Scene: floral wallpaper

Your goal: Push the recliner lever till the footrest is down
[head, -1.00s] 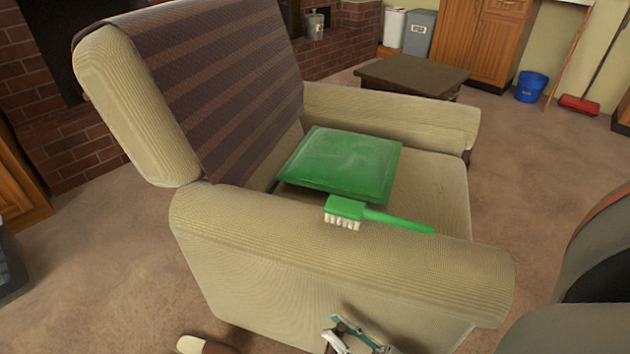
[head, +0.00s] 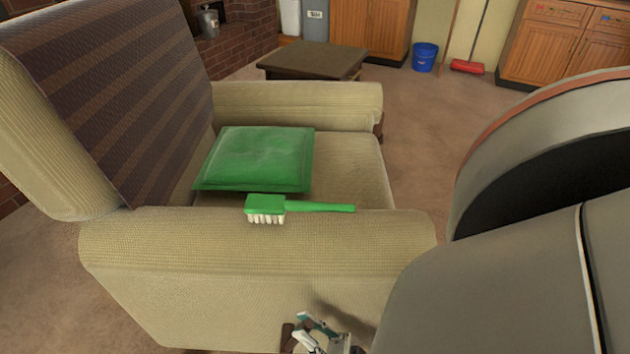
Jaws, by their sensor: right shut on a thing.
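The beige recliner (head: 200,285) stands side-on, its back at the left and its front to the right. A dark brown piece, which looks like the recliner lever (head: 287,337), shows low on the near side at the bottom edge. My right gripper (head: 312,334) is at that spot, its fingers closed on the lever; the frame's bottom edge cuts off part of the grip. No footrest shows sticking out past the seat front; the lower front is hidden by the near armrest and my arm. My left gripper is out of view.
A green brush (head: 290,206) lies on the near armrest and a green cushion (head: 257,158) on the seat. A striped throw (head: 120,90) covers the backrest. A low dark table (head: 315,60) stands behind. Open carpet (head: 425,130) lies beyond the chair front.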

